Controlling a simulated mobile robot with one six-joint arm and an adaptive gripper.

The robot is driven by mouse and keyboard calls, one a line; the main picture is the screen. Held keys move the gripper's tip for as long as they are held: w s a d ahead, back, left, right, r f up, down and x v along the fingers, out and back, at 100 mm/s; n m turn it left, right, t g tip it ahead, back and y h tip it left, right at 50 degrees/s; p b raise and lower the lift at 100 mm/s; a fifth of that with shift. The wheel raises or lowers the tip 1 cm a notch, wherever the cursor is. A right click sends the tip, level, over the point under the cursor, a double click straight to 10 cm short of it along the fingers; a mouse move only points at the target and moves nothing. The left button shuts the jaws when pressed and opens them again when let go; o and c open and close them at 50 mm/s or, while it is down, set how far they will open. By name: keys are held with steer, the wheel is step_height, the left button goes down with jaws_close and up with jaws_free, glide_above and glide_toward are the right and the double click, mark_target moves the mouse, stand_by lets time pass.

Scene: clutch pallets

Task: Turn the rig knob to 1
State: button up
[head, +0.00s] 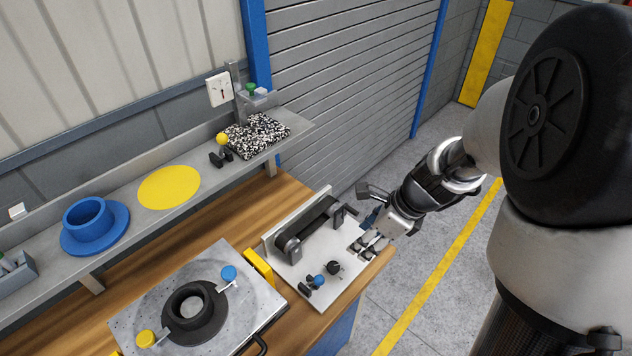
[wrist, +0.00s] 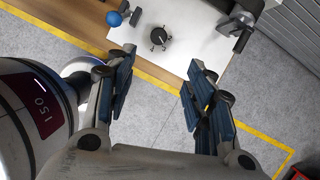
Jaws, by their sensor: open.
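The rig knob (head: 334,267) is a small black knob on the white plate of the rig (head: 316,298). In the wrist view, the knob (wrist: 159,37) sits beyond the fingertips, roughly centred between them, with short dark prongs around its edge. Its number marks are too small to read. My gripper (head: 368,243) is open and empty near the plate's right edge, to the right of the knob. The wrist view shows its two fingers (wrist: 160,72) spread apart with blue pads, not touching the knob.
A blue-balled lever (head: 319,281) stands close to the knob. A black bar with clamp ends (head: 308,228) runs along the rig's back. A metal plate fixture (head: 239,300) lies left on the wooden bench (head: 188,240). A grey shelf (head: 205,170) runs behind. Floor is open at right.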

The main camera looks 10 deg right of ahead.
mark_target(334, 266)
steer(key=b+x, duration=0.8)
steer(key=x, duration=0.9)
steer(key=shift+a+f, duration=0.15)
steer(key=shift+f, duration=0.05)
steer(key=shift+s, duration=0.1)
steer(key=shift+c, duration=0.3)
steer(key=c, duration=1)
